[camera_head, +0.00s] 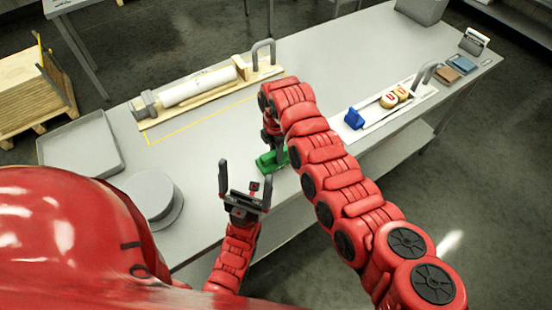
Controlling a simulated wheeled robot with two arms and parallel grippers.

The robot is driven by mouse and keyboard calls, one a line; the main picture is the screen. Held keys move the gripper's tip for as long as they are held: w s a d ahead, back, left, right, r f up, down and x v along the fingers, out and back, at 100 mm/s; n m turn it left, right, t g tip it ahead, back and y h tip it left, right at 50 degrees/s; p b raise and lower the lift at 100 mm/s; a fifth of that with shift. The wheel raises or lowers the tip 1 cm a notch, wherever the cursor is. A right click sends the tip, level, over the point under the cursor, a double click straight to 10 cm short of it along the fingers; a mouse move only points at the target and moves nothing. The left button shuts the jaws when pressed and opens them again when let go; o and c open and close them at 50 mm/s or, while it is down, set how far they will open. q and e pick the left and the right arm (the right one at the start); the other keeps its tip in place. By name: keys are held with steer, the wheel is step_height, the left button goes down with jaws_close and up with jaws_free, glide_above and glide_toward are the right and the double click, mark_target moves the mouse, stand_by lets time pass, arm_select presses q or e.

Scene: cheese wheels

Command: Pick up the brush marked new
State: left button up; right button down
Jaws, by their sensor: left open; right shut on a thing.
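A green object (266,163), probably a brush, is on the near part of the grey table (203,150). My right gripper (273,145) points down and is shut on it; the arm hides part of the gripper. I cannot tell whether the object touches the table. My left gripper (245,180) is open and empty, its fingers pointing up, just left of and nearer than the green object. A blue object (354,119), perhaps another brush, stands at the left end of a white board (376,119). No readable "new" mark shows.
Two round pieces with red marks lie on the white board. A wooden board holding a white roller (198,86) lies at the back. A grey tray (82,148) and round grey stand (150,195) are left. A small sign (474,40) stands far right. Yellow lines mark clear table.

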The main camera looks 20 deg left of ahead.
step_height(320, 180, up, 9)
steer(key=shift+w+r+p, duration=0.1)
steer(key=shift+p, duration=0.5)
steer(key=shift+r, duration=0.4)
steer(key=c, duration=1.1)
jaws_free()
jaws_close()
